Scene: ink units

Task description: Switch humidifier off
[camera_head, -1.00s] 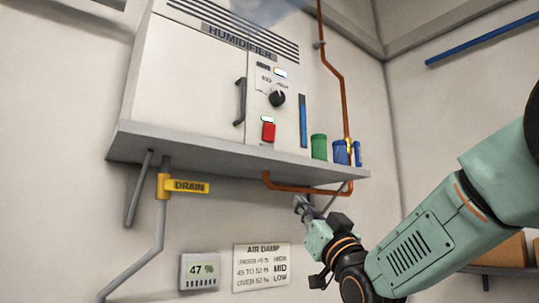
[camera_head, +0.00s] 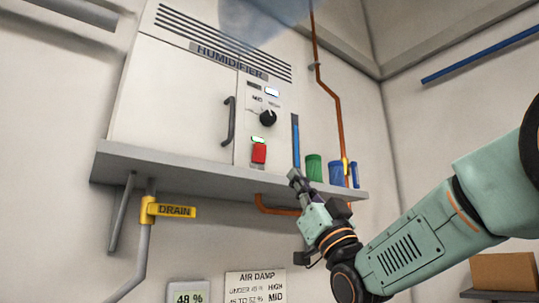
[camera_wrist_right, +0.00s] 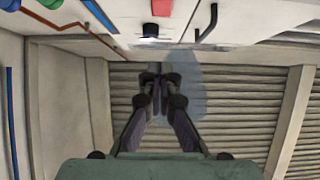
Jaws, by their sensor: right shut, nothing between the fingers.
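The white humidifier (camera_head: 165,105) stands on a grey wall shelf in the head view. Its front has a black dial (camera_head: 268,118), a red switch (camera_head: 259,153) with a lit green-white lamp (camera_head: 257,140) above it, and a blue level bar (camera_head: 295,140). My right gripper (camera_head: 295,178) is shut and empty, at the shelf's front edge, below and to the right of the red switch and apart from it. In the right wrist view its fingers (camera_wrist_right: 156,82) are together, and the red switch (camera_wrist_right: 162,8) shows at the top. My left gripper is not in view.
Green (camera_head: 314,168) and blue (camera_head: 336,173) containers stand on the shelf (camera_head: 200,178) right of the switch. A copper pipe (camera_head: 330,90) runs down the wall. A yellow DRAIN valve (camera_head: 175,210) is below. A display (camera_head: 188,298) reads 48 %, beside an AIR DAMP chart (camera_head: 255,287).

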